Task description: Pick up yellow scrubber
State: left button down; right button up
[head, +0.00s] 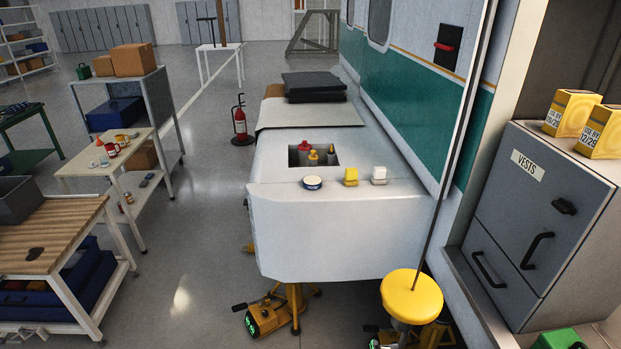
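A small yellow block-shaped item (351,177), which looks like the yellow scrubber, stands on the near part of the white bench-like surface (345,205). A similar white item (379,175) stands just to its right. A round white tin or dish with a dark rim (312,183) lies to its left. Neither of my grippers is visible in the head view, and nothing is seen touching the yellow item.
A recess (330,157) behind the yellow item holds red- and yellow-topped bottles. A large yellow disc (412,296) with a thin rod stands at front right. A grey vests cabinet (540,215) is at right. Tables fill the left; open floor lies between.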

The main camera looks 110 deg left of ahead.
aim_at(351, 180)
jog(key=u, duration=3.3)
jog(key=i+j, duration=0.05)
